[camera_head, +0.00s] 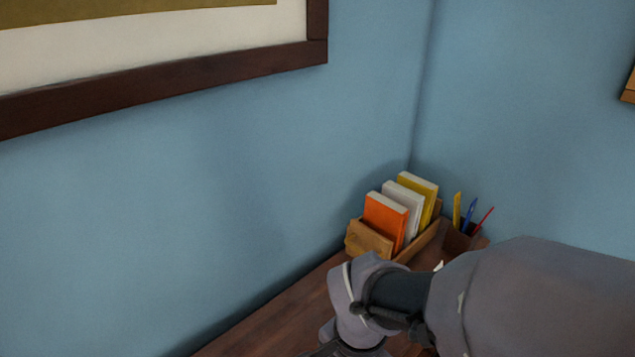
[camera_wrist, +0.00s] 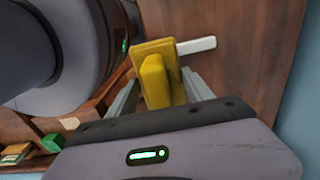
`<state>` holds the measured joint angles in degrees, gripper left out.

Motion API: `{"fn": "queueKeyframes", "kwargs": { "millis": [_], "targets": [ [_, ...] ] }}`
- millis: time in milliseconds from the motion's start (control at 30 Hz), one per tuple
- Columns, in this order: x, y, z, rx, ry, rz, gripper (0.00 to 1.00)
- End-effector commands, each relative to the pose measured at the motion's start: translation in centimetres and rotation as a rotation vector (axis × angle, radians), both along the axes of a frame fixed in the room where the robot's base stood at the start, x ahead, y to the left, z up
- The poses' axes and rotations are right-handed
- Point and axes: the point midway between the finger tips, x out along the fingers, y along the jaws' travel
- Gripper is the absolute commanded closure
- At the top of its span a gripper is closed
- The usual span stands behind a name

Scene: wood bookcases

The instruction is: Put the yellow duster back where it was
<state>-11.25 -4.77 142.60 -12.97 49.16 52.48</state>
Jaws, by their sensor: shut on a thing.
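The yellow duster (camera_wrist: 155,80) shows in the wrist view as a yellow block between the two grey fingers of my gripper (camera_wrist: 158,92). My gripper is shut on it. A short white bar (camera_wrist: 197,46) sticks out to the right from behind the duster; I cannot tell whether it is part of it. Brown wood (camera_wrist: 230,75) lies behind the duster; I cannot tell whether they touch. In the head view my arm reaches over the wooden desk (camera_head: 285,315), and the duster and fingertips are not visible there.
A wooden holder (camera_head: 370,239) with orange, white and yellow books stands in the desk corner. Beside it is a pen cup (camera_head: 457,240). A dark-framed picture (camera_head: 316,40) hangs on the blue wall. A green block (camera_wrist: 52,143) lies lower left in the wrist view.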

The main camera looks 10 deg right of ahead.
Motion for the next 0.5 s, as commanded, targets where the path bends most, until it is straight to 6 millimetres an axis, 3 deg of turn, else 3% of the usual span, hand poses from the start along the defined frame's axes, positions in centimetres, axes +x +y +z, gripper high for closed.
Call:
{"fn": "queueKeyframes", "kwargs": {
  "millis": [200, 500],
  "targets": [
    [6.5, -2.8, -0.7, 0.0, 0.0, -0.004, 0.78],
    [11.5, -5.0, -1.2, 0.001, -0.001, -0.002, 0.78]
  ]
}}
